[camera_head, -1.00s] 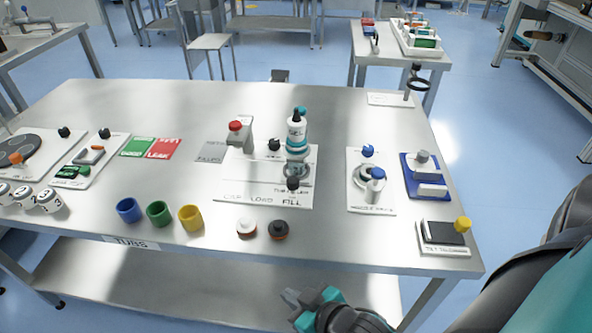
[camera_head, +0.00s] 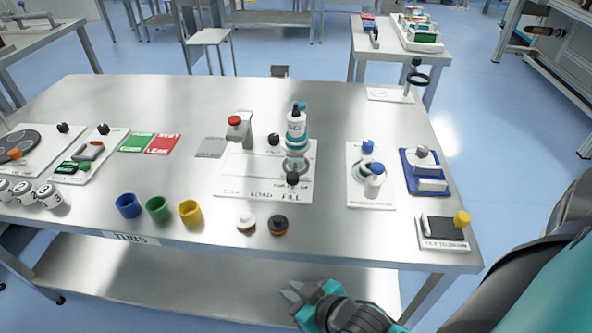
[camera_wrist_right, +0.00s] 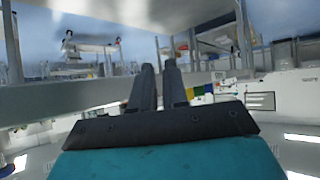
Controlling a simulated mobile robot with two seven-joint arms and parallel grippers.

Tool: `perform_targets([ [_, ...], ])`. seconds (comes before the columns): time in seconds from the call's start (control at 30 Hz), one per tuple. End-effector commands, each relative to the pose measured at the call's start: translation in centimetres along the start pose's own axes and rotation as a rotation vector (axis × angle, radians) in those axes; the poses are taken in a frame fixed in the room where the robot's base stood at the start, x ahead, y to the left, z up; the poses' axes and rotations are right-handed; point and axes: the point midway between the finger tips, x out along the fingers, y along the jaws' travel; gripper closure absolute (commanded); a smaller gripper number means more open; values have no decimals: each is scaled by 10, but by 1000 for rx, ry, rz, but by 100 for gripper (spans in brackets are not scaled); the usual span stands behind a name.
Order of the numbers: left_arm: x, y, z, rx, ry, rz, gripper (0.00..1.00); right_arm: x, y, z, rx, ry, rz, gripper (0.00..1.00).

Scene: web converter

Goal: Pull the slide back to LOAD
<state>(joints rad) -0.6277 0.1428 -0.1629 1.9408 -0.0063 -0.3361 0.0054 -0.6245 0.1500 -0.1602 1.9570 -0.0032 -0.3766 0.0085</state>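The white filling station plate (camera_head: 233,188) lies on the steel table, with CAP, LOAD and FILL lettered along its front edge. The slide's black knob (camera_head: 292,179) shows at the FILL end, below the white bottle with the teal collar (camera_head: 296,130). The slide body is hard to make out. A red-topped grey post (camera_head: 238,127) stands at the plate's back left. My right gripper (camera_head: 291,291) is empty, in front of the table and below its front edge. Its dark fingers (camera_wrist_right: 158,85) show a narrow gap in the wrist view. My left gripper is out of view.
Blue, green and yellow tubs (camera_head: 158,209) stand along the table's front. A white-topped and a black-topped knob piece (camera_head: 278,226) lie before the plate. A nozzle station (camera_head: 369,197), a blue fixture (camera_head: 425,172) and a black pad block (camera_head: 443,229) are to the right.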

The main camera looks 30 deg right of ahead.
Motion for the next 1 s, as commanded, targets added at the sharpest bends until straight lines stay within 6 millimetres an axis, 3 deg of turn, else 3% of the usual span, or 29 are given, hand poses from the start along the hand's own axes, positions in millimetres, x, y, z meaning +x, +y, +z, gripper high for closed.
perform_targets([
  [0.07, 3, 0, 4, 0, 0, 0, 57, -1, 8, -4, 2, -30, 10, 78],
  [0.43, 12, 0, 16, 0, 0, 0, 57, -31, 40, -19, 32, -257, 63, 43],
  [0.67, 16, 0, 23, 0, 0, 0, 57, -52, 61, -27, 39, -329, 101, 42],
  [1.0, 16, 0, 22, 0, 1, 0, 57, -38, 121, -76, 63, -45, 132, 42],
])
